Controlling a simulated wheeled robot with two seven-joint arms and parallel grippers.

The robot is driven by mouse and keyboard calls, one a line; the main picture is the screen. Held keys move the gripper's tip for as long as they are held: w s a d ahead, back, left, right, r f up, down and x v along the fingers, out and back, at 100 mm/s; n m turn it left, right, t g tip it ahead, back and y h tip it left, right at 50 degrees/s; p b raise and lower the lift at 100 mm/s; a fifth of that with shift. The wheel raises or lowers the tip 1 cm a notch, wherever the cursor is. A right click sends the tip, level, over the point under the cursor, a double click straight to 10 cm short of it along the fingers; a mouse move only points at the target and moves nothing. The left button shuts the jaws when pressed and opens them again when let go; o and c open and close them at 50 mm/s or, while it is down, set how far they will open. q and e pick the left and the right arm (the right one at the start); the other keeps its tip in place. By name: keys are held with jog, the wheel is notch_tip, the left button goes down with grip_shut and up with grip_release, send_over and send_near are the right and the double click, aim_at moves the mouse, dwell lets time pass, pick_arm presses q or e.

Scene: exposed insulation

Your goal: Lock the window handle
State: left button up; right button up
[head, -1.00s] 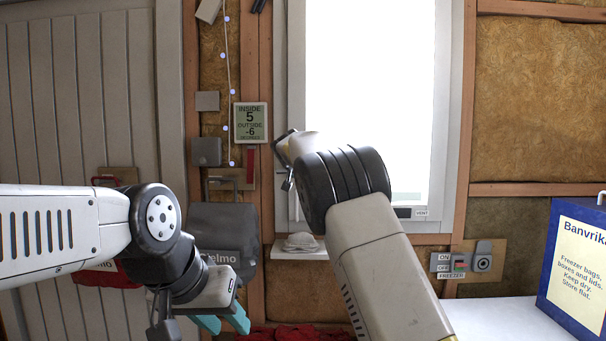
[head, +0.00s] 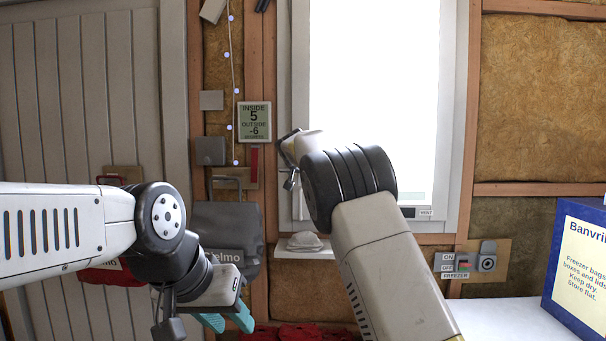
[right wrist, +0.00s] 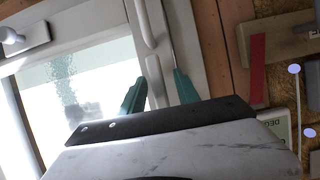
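The window (head: 375,100) has a white frame and bright glass. My right arm crosses in front of its lower left part in the head view and hides its own fingers there. In the right wrist view a white bar-shaped handle (right wrist: 144,22) lies along the window frame, left of a wooden stud. My right gripper (right wrist: 160,92) has its two teal fingers apart, with a pale bar-like part between them; I cannot tell if they touch it. My left gripper (head: 228,322) hangs low at the left, its teal fingers slightly apart and empty.
A white knob on a plate (right wrist: 22,38) shows in the right wrist view. An inside/outside display (head: 254,121) hangs left of the window. A small sill (head: 303,252) juts out below it. A switch panel (head: 470,262) and a blue box (head: 580,265) are at the right.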

jog(key=v, duration=0.7)
jog(key=shift+s+r, duration=0.2)
jog(key=shift+s, duration=0.15)
jog(key=s+d+f+m+g, duration=0.1)
jog(key=s+d+f+g, duration=0.15)
jog(key=s+d, duration=0.5)
jog(key=s+d+f+m+g, duration=0.1)
jog(key=s+d+f, duration=0.3)
jog(key=d, duration=0.6)
jog(key=s+d+f+n+g, duration=0.1)
jog(key=s+f, duration=0.3)
jog(key=s, duration=0.7)
jog(key=s+d+f+n+g+y, duration=0.1)
jog(key=s+f, duration=0.3)
jog(key=s, duration=0.8)
jog(key=s+d+f+g+y, duration=0.1)
jog(key=s+f, duration=0.3)
jog(key=s, duration=0.7)
jog(key=shift+s+d+f+n+g, duration=0.25)
jog(key=shift+s+n+g, duration=0.05)
jog(key=shift+n+g, duration=0.15)
